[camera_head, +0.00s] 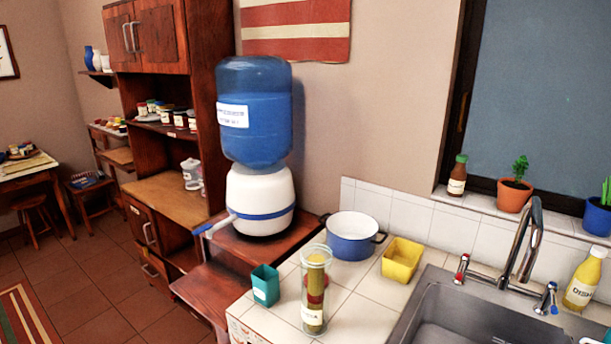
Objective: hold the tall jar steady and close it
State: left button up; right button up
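The tall jar (315,290) is a clear, narrow cylinder standing upright on the white tiled counter, near its front left part. Yellow-green contents with a red band show through its wall, and a pale label sits low on it. Its top has a clear rim; I cannot tell whether a lid is on it. No separate lid is distinguishable near the jar. Neither of my grippers is in view, and nothing of mine touches the jar.
A teal cup (265,286) stands left of the jar. A blue and white pot (351,240) and a yellow container (401,262) are behind it. The sink (430,290) with its faucet (525,245) lies to the right. A water dispenser (258,197) stands behind left.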

aim_at(316, 277)
jog(key=i+l+u, duration=0.15)
jog(key=l, duration=0.25)
jog(key=l+u, duration=0.15)
jog(key=l, duration=0.25)
jog(key=i+j+z, duration=0.3)
jog(key=j, duration=1.7)
jog(key=j+z, duration=0.35)
jog(key=j, duration=1.65)
